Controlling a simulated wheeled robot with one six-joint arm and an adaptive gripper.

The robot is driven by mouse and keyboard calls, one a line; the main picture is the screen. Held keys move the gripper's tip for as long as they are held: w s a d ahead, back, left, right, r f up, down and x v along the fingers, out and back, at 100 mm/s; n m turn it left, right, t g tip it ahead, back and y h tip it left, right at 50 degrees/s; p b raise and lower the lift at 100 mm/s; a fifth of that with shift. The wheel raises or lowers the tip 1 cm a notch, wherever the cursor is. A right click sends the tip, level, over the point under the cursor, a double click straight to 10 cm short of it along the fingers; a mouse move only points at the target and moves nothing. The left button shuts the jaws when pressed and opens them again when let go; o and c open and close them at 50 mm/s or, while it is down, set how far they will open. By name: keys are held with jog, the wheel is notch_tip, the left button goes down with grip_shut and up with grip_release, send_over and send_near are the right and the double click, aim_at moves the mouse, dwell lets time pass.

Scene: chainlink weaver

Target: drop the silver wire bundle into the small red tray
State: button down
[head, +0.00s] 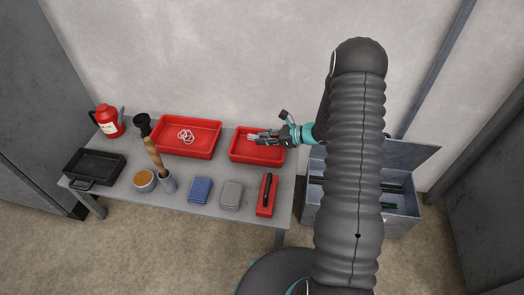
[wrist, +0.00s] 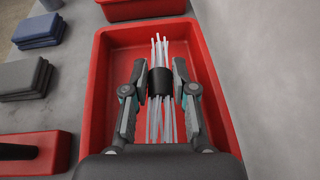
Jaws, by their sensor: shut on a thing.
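The silver wire bundle (wrist: 155,126) is a set of thin pale wires with a black band around the middle. My gripper (wrist: 160,88) is shut on the bundle at the black band, one finger on each side. The small red tray (wrist: 99,100) lies below the gripper and bundle in the wrist view. In the head view the small red tray (head: 238,155) is at the right end of the table, with my gripper (head: 262,136) over it and the wire bundle (head: 255,136) pointing left. The height of the bundle above the tray floor is hard to tell.
A larger red tray (head: 170,146) with pale rings (head: 186,136) stands to the left. In front are a blue stack (head: 200,190), a grey stack (head: 231,194) and a red holder with a black handle (head: 266,195). An open grey toolbox (head: 400,200) stands right of the table.

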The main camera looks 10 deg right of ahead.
jog(key=shift+f, duration=0.2)
jog(key=c, duration=0.9)
grip_release()
jog(key=shift+o, duration=0.2)
jog(key=shift+d, duration=0.1)
jog(key=v, duration=1.2)
